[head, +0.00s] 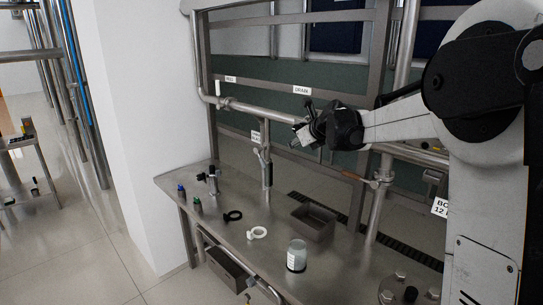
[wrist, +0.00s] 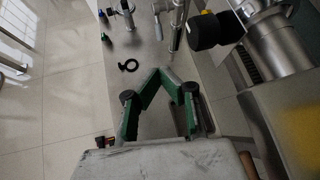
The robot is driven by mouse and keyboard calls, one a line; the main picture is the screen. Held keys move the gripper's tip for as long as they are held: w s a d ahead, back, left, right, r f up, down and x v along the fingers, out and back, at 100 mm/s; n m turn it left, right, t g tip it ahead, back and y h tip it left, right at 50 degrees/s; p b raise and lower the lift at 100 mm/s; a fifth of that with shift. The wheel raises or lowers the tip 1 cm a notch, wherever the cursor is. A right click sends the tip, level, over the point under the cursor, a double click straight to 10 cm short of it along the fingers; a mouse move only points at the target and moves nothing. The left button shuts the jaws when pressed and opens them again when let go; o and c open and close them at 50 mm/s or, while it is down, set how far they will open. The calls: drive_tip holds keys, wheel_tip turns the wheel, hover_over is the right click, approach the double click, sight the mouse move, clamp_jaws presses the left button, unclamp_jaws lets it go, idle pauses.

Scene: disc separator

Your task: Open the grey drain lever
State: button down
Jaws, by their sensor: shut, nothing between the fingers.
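A grey lever (head: 263,157) hangs at a slant on a short vertical pipe above the steel bench in the head view, under a small white label too small to read. It seems to be the drain lever; a larger label on the panel above reads DRAIN (head: 302,90). My gripper (head: 300,135) is up and to the right of the lever, apart from it. In the wrist view the green-edged fingers (wrist: 163,76) converge with nothing between them.
The bench carries a black ring (head: 232,216), a white ring (head: 257,233), a lidded jar (head: 296,256), a grey open tray (head: 314,221) and small bottles (head: 197,205). A horizontal pipe (head: 262,112) runs behind my gripper.

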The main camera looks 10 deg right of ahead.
sight(263, 163)
drive_tip(key=p+x, duration=0.1)
drive_tip(key=x, duration=2.3)
drive_tip(key=shift+s+a+p, duration=0.1)
drive_tip(key=shift+a+p, duration=0.05)
drive_tip(key=shift+p, duration=0.25)
drive_tip(key=shift+a+f, duration=0.1)
